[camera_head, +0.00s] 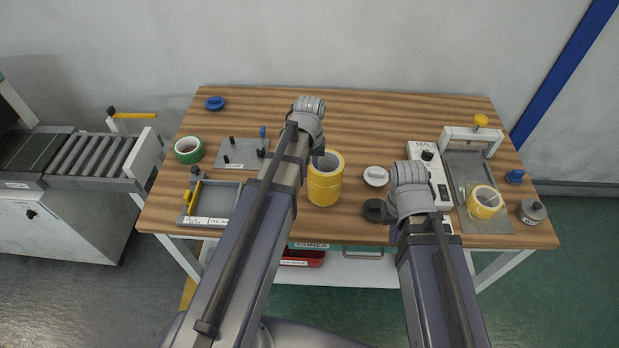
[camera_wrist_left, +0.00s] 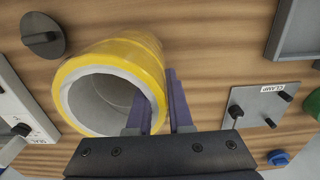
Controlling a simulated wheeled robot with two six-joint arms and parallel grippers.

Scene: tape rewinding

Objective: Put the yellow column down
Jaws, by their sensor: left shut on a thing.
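The yellow column (camera_head: 324,188), a stack of yellow tape rolls with a pale core, is upright at the middle of the wooden table. I cannot tell whether its base touches the table. My left gripper (camera_head: 318,158) reaches its top rim from the far left side. In the left wrist view the column (camera_wrist_left: 140,50) shows its open hollow core, and my left gripper (camera_wrist_left: 160,105) has one finger inside the core and one outside, shut on the wall. My right arm's wrist (camera_head: 410,190) is over the table to the right; its fingers are hidden.
The clamp plate (camera_head: 242,153), a grey tray (camera_head: 214,202) and a green roll (camera_head: 188,150) are on the left. The sealing station (camera_head: 470,160) with a yellow roll (camera_head: 485,202) is on the right. The back centre is clear.

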